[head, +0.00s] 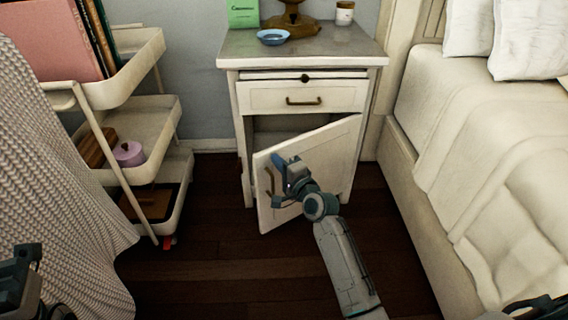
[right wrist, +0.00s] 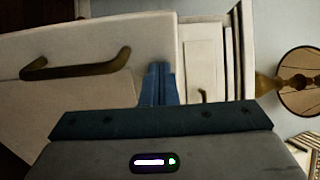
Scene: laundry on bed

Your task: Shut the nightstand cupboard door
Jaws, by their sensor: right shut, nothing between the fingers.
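The white nightstand (head: 310,62) stands against the wall. Its cupboard door (head: 330,150) is partly open, hinged on the right, with its free left edge swung out toward me. A brass handle (head: 269,181) is near that free edge; it also shows in the right wrist view (right wrist: 75,66). My right gripper (head: 278,162) is shut and empty at the upper left of the door's outer face. I cannot tell whether its blue fingertips (right wrist: 157,82) touch the door. My left gripper (head: 28,258) is partly visible at the lower left, away from the nightstand.
A closed drawer (head: 300,97) is above the cupboard. A blue bowl (head: 272,37), green book (head: 243,13), lamp base (head: 291,22) and small jar (head: 344,12) stand on top. A white cart (head: 150,110) is left, the bed (head: 470,150) right. Dark floor (head: 225,250) is clear between.

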